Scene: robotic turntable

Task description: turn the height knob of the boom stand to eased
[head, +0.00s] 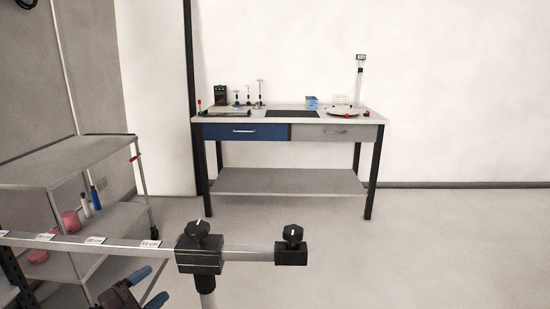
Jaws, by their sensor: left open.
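The boom stand (253,251) stands close in front of me in the head view. Its horizontal boom carries several small white labels and runs from the left edge to a black clamp block (200,259) on an upright post (207,285). A black knob (198,230) with a white mark sits on top of this block. Another black knob (292,234) with a white mark tops the smaller block at the boom's right end. I cannot read which knob sets height. My left gripper (149,288), with blue fingertips, is open and empty, below the boom and left of the post. My right gripper is out of view.
A grey shelf cart (75,160) with bottles and pink items stands at the left. A workbench (290,180) with drawers, tools and a turntable (343,111) stands against the back wall. The floor right of the stand is clear.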

